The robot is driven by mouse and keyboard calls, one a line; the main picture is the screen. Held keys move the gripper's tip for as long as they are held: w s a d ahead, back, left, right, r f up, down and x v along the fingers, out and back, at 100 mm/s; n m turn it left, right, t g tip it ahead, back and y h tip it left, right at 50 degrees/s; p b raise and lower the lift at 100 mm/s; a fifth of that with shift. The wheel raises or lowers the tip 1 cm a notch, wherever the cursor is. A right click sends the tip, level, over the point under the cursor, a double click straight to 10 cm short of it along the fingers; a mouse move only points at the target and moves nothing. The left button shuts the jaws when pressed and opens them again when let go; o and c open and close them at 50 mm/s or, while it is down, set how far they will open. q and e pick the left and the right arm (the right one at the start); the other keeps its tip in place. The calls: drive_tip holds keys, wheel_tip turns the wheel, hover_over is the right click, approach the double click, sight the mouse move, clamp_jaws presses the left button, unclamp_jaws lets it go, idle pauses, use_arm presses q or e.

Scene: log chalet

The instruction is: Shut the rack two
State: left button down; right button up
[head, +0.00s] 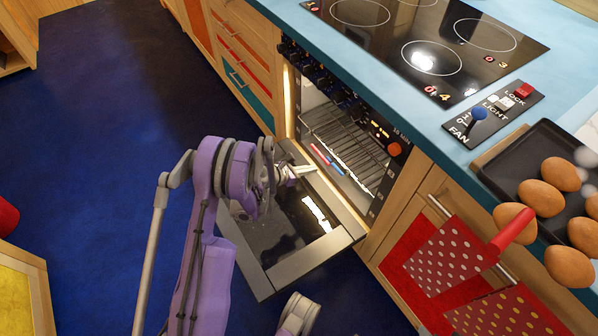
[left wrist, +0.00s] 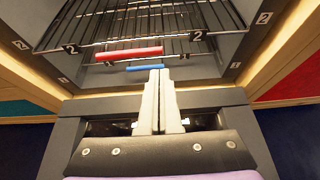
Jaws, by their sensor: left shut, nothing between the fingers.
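Rack two (left wrist: 110,28) is a dark wire rack inside the open oven (head: 345,140). Number 2 tags show on its front rail and on the oven frame at both sides. A red bar (left wrist: 128,53) lies along the rack's front, with a blue bar (left wrist: 145,68) just below and to its right. I cannot tell exactly how far the rack stands out. My left gripper (head: 308,170) is shut and empty, over the lowered oven door. In the left wrist view its fingertips (left wrist: 159,74) point at the blue bar, just below the red one.
The oven door (head: 280,275) hangs open and low in front of the oven. A blue counter (head: 400,95) with a black hob runs above. Eggs on a dark tray (head: 525,150) and a dotted cloth (head: 445,260) are at the right.

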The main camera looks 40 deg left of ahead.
sight(347, 154)
use_arm(q)
drive_tip(key=w, duration=0.1)
drive_tip(key=w+d, duration=0.1)
drive_tip(key=w+f, duration=0.1)
drive_tip(key=w, duration=0.1)
drive_tip(key=shift+d, duration=0.3)
drive_tip(key=w+d, duration=0.1)
drive_tip(key=w, duration=0.1)
drive_tip(key=w+d+b, duration=0.1)
drive_tip(key=w, duration=0.2)
drive_tip(key=w+d+b, duration=0.1)
drive_tip(key=w, duration=0.2)
drive_tip(key=shift+w+d, duration=0.25)
drive_tip(key=shift+d, duration=0.05)
drive_tip(key=shift+r, duration=0.1)
